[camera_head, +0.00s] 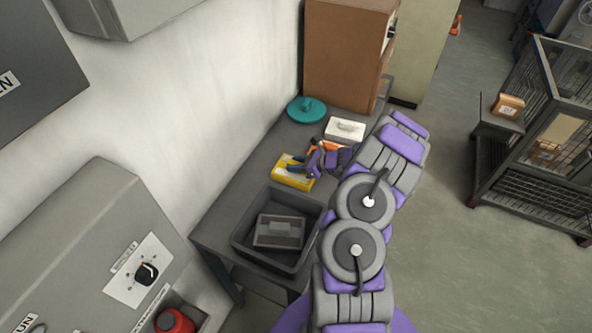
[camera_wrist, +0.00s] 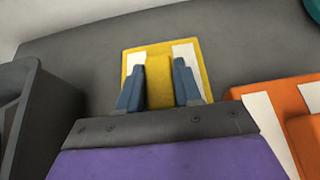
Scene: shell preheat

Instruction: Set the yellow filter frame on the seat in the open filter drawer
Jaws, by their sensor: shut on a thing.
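The yellow filter frame (camera_head: 291,178) is at the bench top, with pale strips on both sides of a yellow middle bar. In the wrist view the yellow filter frame (camera_wrist: 160,62) lies between and beyond my fingers. My gripper (camera_head: 305,167) is shut on its middle bar, with one blue finger on each side in the wrist view (camera_wrist: 159,84). I cannot tell whether the frame touches the bench or is just above it. The open filter drawer and its seat are not clearly identifiable in these views.
A grey bench (camera_head: 245,190) runs along the wall. An orange frame (camera_wrist: 270,105), a white one (camera_head: 345,129) and a teal lid (camera_head: 307,109) lie close by. A grey cabinet with a knob (camera_head: 147,273) stands at left.

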